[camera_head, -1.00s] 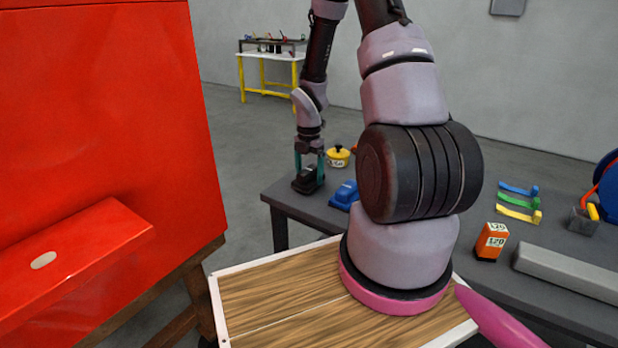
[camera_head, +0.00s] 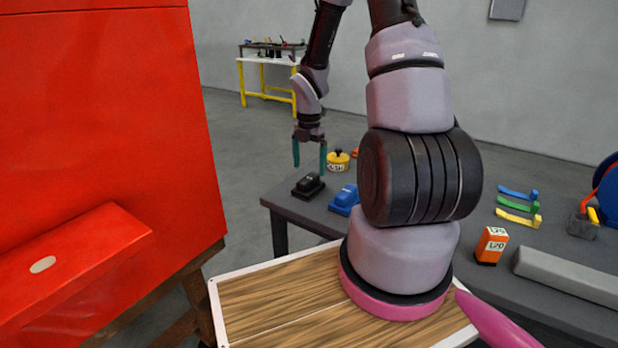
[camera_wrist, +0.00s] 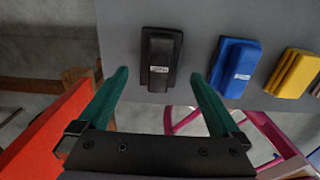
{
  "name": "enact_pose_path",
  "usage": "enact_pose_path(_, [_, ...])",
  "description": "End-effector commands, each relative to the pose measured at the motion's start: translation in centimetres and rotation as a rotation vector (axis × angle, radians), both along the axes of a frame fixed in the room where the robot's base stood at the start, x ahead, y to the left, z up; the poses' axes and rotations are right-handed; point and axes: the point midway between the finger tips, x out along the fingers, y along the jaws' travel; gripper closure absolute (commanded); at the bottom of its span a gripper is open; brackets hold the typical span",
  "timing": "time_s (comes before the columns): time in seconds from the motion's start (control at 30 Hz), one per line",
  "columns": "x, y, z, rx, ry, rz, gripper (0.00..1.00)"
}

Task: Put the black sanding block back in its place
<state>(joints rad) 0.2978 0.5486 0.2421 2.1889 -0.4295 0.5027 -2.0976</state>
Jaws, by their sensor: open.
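The black sanding block (camera_head: 308,186) lies on the dark grey table at its far left corner, left of the blue block. In the wrist view the black block (camera_wrist: 160,58) lies flat near the table edge, with a small white label on it. My gripper (camera_head: 310,166) is open and empty above the black block, with clear space between the fingertips and the block. In the wrist view the green fingers of my gripper (camera_wrist: 160,78) stand apart, one to each side of the block's line.
A blue block (camera_head: 344,199) sits just right of the black one; a yellow block (camera_wrist: 294,74) is further right in the wrist view. A large red panel (camera_head: 95,130) stands at left.

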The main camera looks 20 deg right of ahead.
Motion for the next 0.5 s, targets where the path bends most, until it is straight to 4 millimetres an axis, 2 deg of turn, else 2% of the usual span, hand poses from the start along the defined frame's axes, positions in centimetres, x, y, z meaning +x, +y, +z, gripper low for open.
enact_pose_path(0.03, [0.1, -0.1, 1.2, -0.001, -0.004, -0.001, 0.0])
enact_pose_path(0.2, [0.1, -0.1, 4.1, -0.001, -0.003, 0.0, 0.0])
enact_pose_path(0.5, [0.0, 0.0, 6.0, -0.003, -0.003, -0.011, 0.0])
